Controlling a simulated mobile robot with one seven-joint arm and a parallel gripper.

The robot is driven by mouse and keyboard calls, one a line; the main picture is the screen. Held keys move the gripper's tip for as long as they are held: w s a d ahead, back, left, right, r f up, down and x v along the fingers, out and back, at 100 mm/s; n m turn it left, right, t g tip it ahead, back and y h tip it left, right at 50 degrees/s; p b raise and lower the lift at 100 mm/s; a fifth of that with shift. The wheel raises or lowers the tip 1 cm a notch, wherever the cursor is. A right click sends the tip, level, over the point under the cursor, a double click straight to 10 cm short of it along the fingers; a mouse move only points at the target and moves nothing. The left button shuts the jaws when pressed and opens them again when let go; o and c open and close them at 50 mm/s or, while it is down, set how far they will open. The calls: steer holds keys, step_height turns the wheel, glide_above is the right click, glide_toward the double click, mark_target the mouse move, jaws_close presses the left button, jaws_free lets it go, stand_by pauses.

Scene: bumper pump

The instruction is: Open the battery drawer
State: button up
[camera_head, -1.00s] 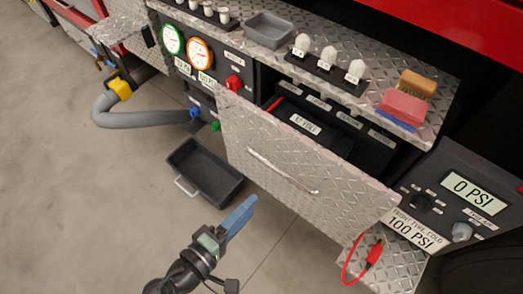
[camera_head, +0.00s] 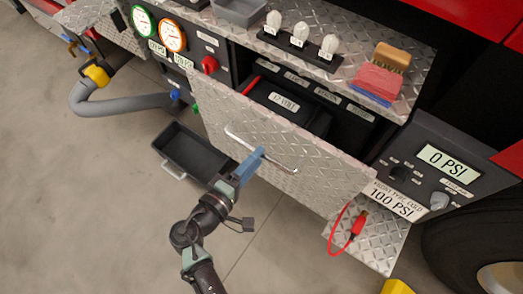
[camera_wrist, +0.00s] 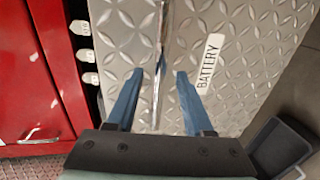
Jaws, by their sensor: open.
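The battery drawer front (camera_head: 310,160) is a diamond-plate panel with a bar handle (camera_head: 283,163). It stands out from the cabinet, with a black 12 VOLT battery (camera_head: 284,103) showing behind it. My gripper (camera_head: 255,158) is at the handle in the head view. In the wrist view, my gripper (camera_wrist: 158,74) is open, with one blue finger on each side of the handle (camera_wrist: 161,40). The BATTERY label (camera_wrist: 209,62) is right of the fingers. Whether either finger touches the bar, I cannot tell.
A black tray (camera_head: 190,150) lies on the floor left of the drawer. A grey hose (camera_head: 120,103) is at far left. A red cable (camera_head: 346,232) hangs at lower right, beside the pressure panel (camera_head: 440,170).

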steer(key=shift+x, duration=1.65)
jaws_close()
